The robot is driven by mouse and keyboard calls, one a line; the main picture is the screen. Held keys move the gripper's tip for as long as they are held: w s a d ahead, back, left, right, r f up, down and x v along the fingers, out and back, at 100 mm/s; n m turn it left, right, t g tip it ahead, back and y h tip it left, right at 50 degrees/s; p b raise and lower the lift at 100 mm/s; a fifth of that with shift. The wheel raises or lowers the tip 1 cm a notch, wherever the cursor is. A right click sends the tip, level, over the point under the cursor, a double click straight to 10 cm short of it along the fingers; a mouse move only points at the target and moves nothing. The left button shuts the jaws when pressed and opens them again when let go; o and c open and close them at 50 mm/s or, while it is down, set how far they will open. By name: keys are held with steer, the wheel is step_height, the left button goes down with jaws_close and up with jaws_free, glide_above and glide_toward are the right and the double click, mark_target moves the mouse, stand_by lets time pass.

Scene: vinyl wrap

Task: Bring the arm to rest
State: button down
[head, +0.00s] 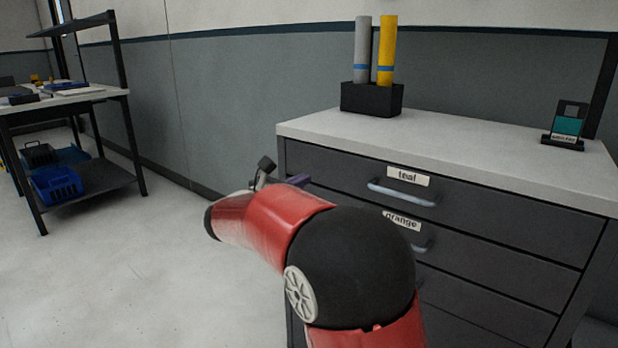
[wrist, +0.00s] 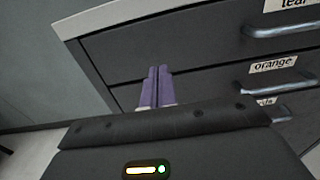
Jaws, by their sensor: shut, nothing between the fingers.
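My gripper shows in the wrist view (wrist: 157,88) with its two purple fingers side by side, shut and empty. In front of it there is the dark drawer cabinet (wrist: 150,45), and I see no finger contact with it. In the head view my red and black arm stands in front of the cabinet (head: 480,290), bent to the left. The gripper's purple tip (head: 298,181) shows just beyond the arm, near the cabinet's left front edge. The rest of the gripper is mostly hidden by the arm.
The cabinet drawers are closed, with a "teal" label (head: 408,176) and an "orange" label (head: 402,221). On top stand a black holder (head: 371,99) with a grey and a yellow roll, and a small teal card stand (head: 567,127). A workbench (head: 75,98) stands far left. The floor between is clear.

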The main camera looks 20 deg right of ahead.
steer(key=v, duration=0.7)
steer(key=s+d+f+m+g+y, duration=0.3)
steer(key=s+d+m, duration=0.25)
steer(key=s, duration=0.35)
steer(key=s+d+f+m+g+y, duration=0.3)
steer(key=s+d+f+m, duration=0.1)
steer(key=s+m, duration=0.4)
steer(key=s+a+f+m+y, duration=0.3)
steer(key=s+m+y, duration=0.1)
steer(key=s+m, duration=0.2)
steer(key=s+a+f+m+t+y, duration=0.1)
steer(key=s+a+f+m+y, duration=0.2)
steer(key=s, duration=0.5)
steer(key=m+y, duration=0.1)
steer(key=m, duration=0.1)
steer(key=shift+a+m+y, duration=0.15)
steer(key=shift+m+y, duration=0.15)
steer(key=shift+m, duration=0.05)
steer(key=shift+s, duration=0.1)
